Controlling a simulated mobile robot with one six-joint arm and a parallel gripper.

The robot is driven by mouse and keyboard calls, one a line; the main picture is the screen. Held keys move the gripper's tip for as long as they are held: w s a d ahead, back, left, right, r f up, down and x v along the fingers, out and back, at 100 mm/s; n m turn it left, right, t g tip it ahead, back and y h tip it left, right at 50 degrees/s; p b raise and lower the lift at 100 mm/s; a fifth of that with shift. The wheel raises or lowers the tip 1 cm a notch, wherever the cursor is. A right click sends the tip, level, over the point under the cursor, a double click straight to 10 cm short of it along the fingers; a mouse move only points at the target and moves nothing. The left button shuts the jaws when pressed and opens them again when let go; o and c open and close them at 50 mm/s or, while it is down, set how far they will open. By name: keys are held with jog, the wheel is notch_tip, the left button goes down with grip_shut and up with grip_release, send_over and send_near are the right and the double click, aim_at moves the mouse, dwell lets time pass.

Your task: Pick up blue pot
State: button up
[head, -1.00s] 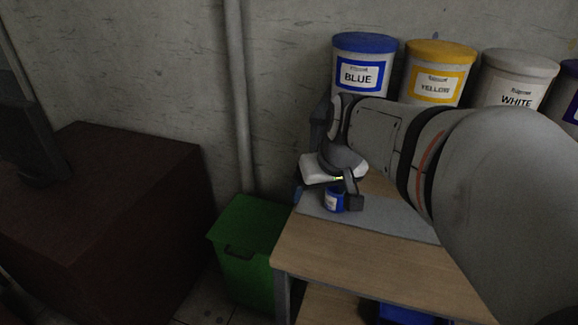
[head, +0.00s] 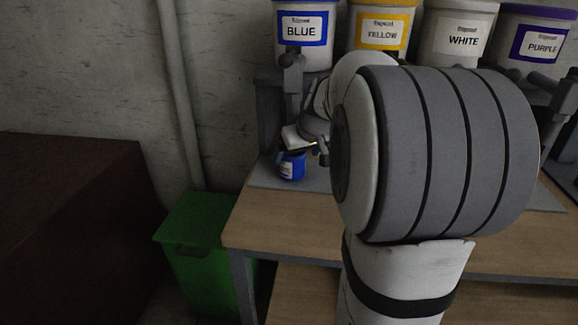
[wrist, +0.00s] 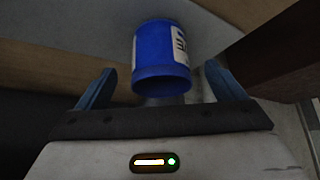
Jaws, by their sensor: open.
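The small blue pot (head: 292,168) with a white label stands on the grey mat (head: 262,183) at the left end of the wooden table. My gripper (head: 298,154) is at the pot, its white body just above and to the right of it. In the wrist view, the blue pot (wrist: 163,50) lies ahead, in the gap between the two blue fingers of my open gripper (wrist: 162,80). There is visible space on both sides of the pot. My arm hides part of the mat and table.
Large buckets labelled BLUE (head: 303,40), YELLOW (head: 380,30), WHITE (head: 458,38) and PURPLE (head: 535,40) stand behind, along the wall. A green bin (head: 190,235) is left of the table (head: 290,225). A dark brown box (head: 70,215) is further left.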

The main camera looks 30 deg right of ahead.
jog(key=x, duration=0.4)
jog(key=shift+f+b, duration=0.3)
jog(key=shift+b, duration=0.1)
jog(key=shift+c, duration=0.4)
jog(key=shift+r, duration=0.1)
jog(key=c, duration=1.2)
